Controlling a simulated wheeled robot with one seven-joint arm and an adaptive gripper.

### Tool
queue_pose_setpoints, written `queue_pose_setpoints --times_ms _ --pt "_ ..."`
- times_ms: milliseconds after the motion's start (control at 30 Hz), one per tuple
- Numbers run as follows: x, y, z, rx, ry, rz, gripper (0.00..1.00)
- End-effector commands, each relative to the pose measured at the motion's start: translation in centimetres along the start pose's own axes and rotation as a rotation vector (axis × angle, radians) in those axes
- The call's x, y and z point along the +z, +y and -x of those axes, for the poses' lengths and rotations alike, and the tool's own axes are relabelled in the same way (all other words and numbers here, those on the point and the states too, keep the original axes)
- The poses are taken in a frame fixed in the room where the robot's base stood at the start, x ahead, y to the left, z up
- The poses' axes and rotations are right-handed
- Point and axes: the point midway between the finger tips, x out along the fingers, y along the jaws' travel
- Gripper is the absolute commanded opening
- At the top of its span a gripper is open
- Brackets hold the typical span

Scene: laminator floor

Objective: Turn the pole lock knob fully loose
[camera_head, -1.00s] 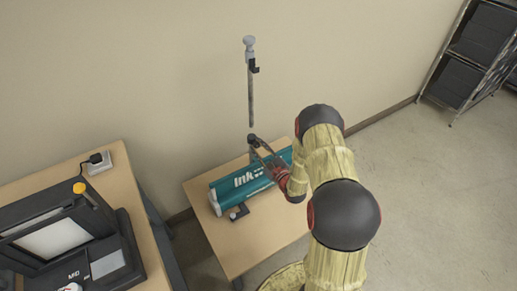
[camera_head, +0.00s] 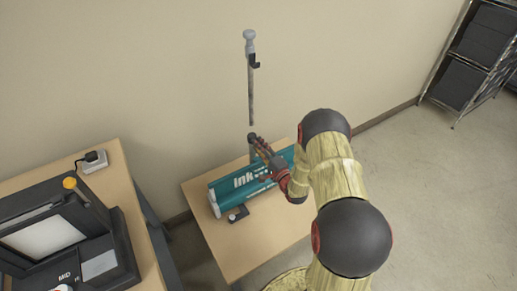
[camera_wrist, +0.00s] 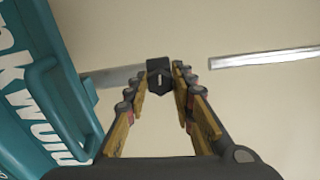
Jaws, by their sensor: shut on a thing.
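The pole lock knob (camera_head: 252,137) is a small dark piece on the upright pole above the teal roll case. In the wrist view the knob (camera_wrist: 160,73) is a black block with a light slot, between the tips of my two fingers. My gripper (camera_head: 258,146) reaches it from the right and is shut on it. The gripper (camera_wrist: 160,84) hides part of the knob's sides. The thin upper pole (camera_head: 251,95) rises to a pale grey head (camera_head: 249,42) with a dark hook. How far the knob is turned cannot be told.
The teal case (camera_head: 228,187) with white lettering lies on a wooden table (camera_head: 240,255), just below my gripper. A black laminator (camera_head: 65,245) stands on another table at left. The wall is close behind the pole. A shelf rack (camera_head: 470,65) stands far right.

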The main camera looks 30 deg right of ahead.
Motion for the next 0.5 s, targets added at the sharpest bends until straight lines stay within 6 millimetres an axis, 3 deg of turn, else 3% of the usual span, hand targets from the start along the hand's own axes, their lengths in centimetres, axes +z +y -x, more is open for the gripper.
queue_pose_setpoints --times_ms 500 --pt "0.08 0.14 0.04 0.002 -0.001 0.119 0.00"
